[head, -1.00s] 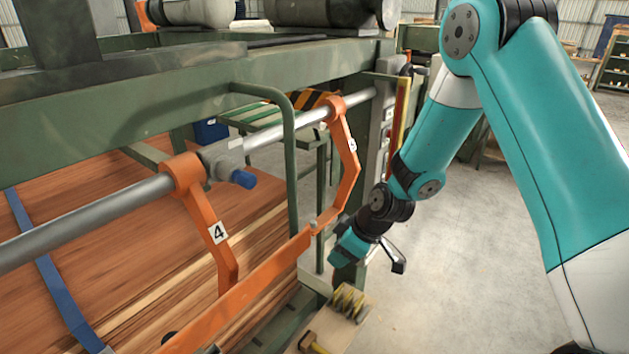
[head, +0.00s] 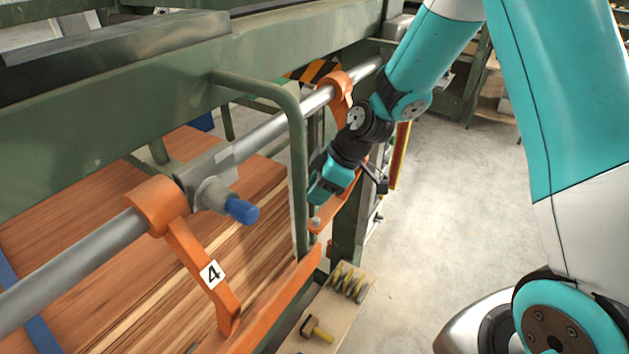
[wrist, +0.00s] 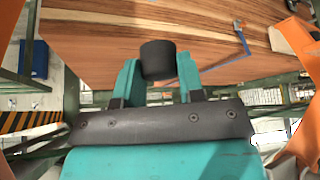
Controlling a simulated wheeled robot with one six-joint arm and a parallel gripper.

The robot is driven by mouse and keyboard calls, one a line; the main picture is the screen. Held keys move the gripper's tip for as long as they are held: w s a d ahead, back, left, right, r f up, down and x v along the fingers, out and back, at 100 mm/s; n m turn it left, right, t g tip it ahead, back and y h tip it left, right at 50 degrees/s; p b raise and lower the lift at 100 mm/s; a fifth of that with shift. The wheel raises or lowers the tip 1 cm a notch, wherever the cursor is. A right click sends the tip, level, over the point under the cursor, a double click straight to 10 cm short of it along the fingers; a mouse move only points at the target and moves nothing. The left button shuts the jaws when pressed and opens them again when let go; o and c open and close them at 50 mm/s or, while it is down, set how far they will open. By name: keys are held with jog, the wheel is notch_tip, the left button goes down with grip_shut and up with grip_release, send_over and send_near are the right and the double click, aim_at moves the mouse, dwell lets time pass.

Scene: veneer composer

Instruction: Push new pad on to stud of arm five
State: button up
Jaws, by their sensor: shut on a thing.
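My gripper (wrist: 157,84) is shut on a black round pad (wrist: 158,58), held between its two teal fingers in the wrist view. In the head view my gripper (head: 322,188) is in front of arm five (head: 341,88), the far orange arm on the grey shaft. My wrist covers the middle of arm five and its number. The lower end of arm five (head: 325,218) shows just below the gripper. I cannot make out the stud, and the pad is hidden in the head view. In the wrist view the pad stands over wood sheets and touches nothing else that I can see.
Arm four (head: 190,255) hangs nearer on the shaft (head: 90,255), beside a blue-tipped fitting (head: 240,209). A green bent rail (head: 298,160) stands just left of my gripper. A wooden board (head: 335,315) with springs (head: 347,283) lies below. Floor at right is clear.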

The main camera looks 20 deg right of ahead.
aim_at(314, 218)
jog(key=shift+d, duration=0.1)
jog(key=shift+f+b, duration=0.2)
jog(key=shift+b, duration=0.2)
jog(key=shift+f+b, duration=1.95)
jog(key=shift+f, duration=0.15)
jog(key=shift+f, duration=0.25)
jog(key=shift+f+b, duration=0.35)
jog(key=shift+b, duration=0.15)
jog(key=shift+f+b, duration=0.8)
jog(key=o, duration=1)
